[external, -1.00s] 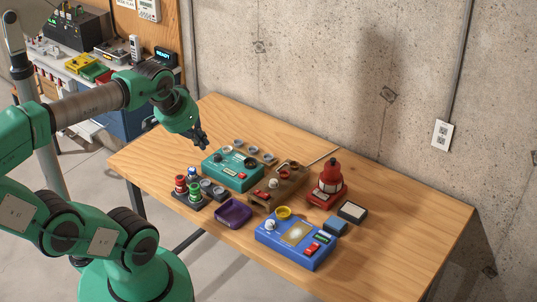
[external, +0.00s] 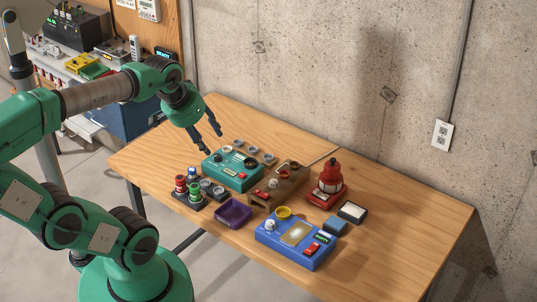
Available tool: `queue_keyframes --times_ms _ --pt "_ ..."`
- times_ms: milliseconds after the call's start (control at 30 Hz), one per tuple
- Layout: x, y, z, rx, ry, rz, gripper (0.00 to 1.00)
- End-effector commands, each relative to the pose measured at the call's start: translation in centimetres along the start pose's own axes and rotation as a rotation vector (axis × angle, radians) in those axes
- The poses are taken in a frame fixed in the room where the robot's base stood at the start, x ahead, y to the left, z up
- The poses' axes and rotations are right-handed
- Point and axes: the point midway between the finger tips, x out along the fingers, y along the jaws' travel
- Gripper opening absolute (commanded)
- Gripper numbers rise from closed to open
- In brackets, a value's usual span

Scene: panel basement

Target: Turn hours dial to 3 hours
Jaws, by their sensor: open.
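A teal control box (external: 232,178) stands on the wooden table, with a black round dial (external: 251,162) at its back right and a small red part on top. A blue control box (external: 292,245) stands nearer the front, with a white knob (external: 270,225), a yellow round part (external: 283,212) and a red switch. A brown unit (external: 277,187) with a knob lies between them. The dial markings are too small to read, so I cannot tell which is the hours dial. My gripper (external: 208,142) is open and empty, above the back left of the teal box and apart from it.
A rack of coloured spools (external: 194,190), a purple tray (external: 233,212) and a red device (external: 330,182) stand around the boxes. Small grey cups (external: 254,150) line up behind the teal box. The table's right part is clear. A concrete wall rises behind.

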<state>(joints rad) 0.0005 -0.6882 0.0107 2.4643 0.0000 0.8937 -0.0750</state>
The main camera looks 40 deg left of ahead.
Motion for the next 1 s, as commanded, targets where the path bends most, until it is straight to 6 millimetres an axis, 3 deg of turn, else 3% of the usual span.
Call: queue_keyframes --times_ms 467,1000 --pt "5.3 0.7 -7.5 -0.302 -0.128 -0.029 0.43" --pt "15.5 1.3 -14.3 -0.666 -0.262 -0.113 0.43"
